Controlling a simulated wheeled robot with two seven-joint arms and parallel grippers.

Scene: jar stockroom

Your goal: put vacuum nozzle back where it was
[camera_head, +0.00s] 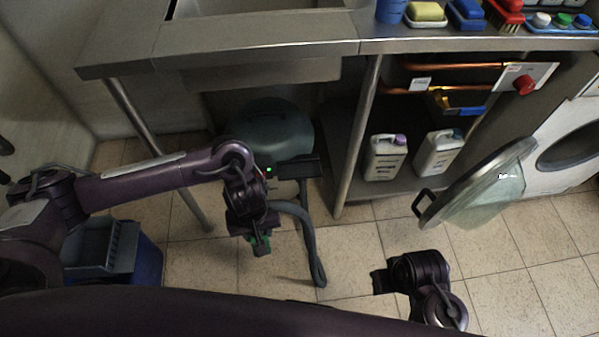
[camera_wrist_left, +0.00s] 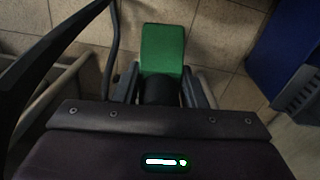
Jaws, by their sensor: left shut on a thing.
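The vacuum nozzle, green with a black neck, shows in the left wrist view (camera_wrist_left: 162,50) and below my left gripper in the head view (camera_head: 262,246). My left gripper (camera_wrist_left: 161,92) is shut on it, a finger on each side of the black neck. The nozzle hangs over the tiled floor. The grey-green vacuum body (camera_head: 265,128) stands under the sink counter, partly behind my arm. A grey hose (camera_head: 308,240) loops down to the right of my left gripper. My right gripper (camera_head: 379,281) is low over the floor; its jaw opening does not show clearly.
A blue bucket with a grey insert (camera_head: 115,245) stands at the left. Counter legs (camera_head: 357,140) flank the vacuum. Two white jugs (camera_head: 385,158) stand on the low shelf. An open glass door (camera_head: 490,190) with a black handle juts out at the right.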

